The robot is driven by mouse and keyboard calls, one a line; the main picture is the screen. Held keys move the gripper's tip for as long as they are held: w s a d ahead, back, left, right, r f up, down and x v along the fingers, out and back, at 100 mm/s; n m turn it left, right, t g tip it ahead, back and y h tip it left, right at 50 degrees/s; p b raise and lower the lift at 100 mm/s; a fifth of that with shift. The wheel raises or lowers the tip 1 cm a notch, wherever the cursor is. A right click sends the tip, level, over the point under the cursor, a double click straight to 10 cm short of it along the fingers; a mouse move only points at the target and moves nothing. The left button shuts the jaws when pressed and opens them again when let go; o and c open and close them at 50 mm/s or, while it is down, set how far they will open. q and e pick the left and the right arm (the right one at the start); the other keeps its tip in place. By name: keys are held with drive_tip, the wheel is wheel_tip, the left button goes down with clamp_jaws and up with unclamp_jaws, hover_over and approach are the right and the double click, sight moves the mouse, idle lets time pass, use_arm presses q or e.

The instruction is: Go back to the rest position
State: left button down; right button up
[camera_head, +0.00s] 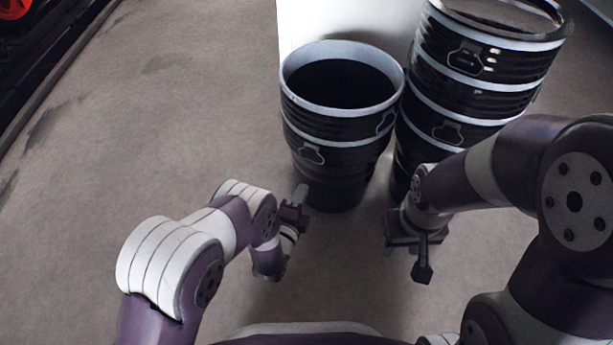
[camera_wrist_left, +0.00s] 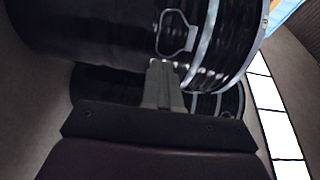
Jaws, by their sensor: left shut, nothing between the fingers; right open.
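My left gripper (camera_head: 299,194) is low in front of the left black bucket, its fingers shut and empty. In the left wrist view its closed fingers (camera_wrist_left: 163,84) point toward a black ribbed surface with a pale handle outline. My right gripper (camera_head: 422,262) is open and empty, in front of the taller stack on the right. My right arm covers part of that stack. I cannot tell from these views whether either gripper touches a bucket.
A black bucket (camera_head: 335,146) with white bands stands open-topped on the grey floor. Beside it, a taller black stack (camera_head: 478,75) stands to the right. A white block (camera_head: 345,22) is behind them. The floor (camera_head: 130,130) at left is clear. Dark machinery (camera_head: 50,40) edges the upper left.

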use_arm(q)
drive_tip(key=s+a+f+n+g+y+p, duration=0.2)
drive_tip(key=s+a+f+n+g+y, duration=0.15)
drive_tip(key=s+f+n+g, duration=0.5)
drive_tip(key=s+a+r+n+g+y+p, duration=0.1)
drive_tip(key=s+a+r+n+g+p, duration=0.3)
drive_tip(key=r, duration=0.6)
drive_tip(key=s+a+r+n+g+y+p, duration=0.15)
drive_tip(key=s+a+r+n, duration=0.35)
drive_tip(key=r, duration=0.5)
drive_tip(key=s+a+r+n+g+y+p, duration=0.1)
drive_tip(key=s+a+r+n+g+p, duration=0.25)
drive_tip(key=s+r, duration=0.5)
drive_tip(key=w+a+r+t+p, duration=0.1)
drive_tip(key=r+p, duration=1.9)
drive_tip(key=r, duration=0.4)
drive_tip(key=w+a+r+t+p, duration=0.1)
drive_tip(key=w+r+p, duration=0.1)
drive_tip(key=r+p, duration=1.9)
wheel_tip(320, 180, up, 3)
drive_tip(key=shift+w+a+r+n+h, duration=0.2)
drive_tip(key=shift+n+h, duration=0.1)
drive_tip(key=shift+n, duration=0.1)
use_arm(e)
wheel_tip(320, 180, up, 53)
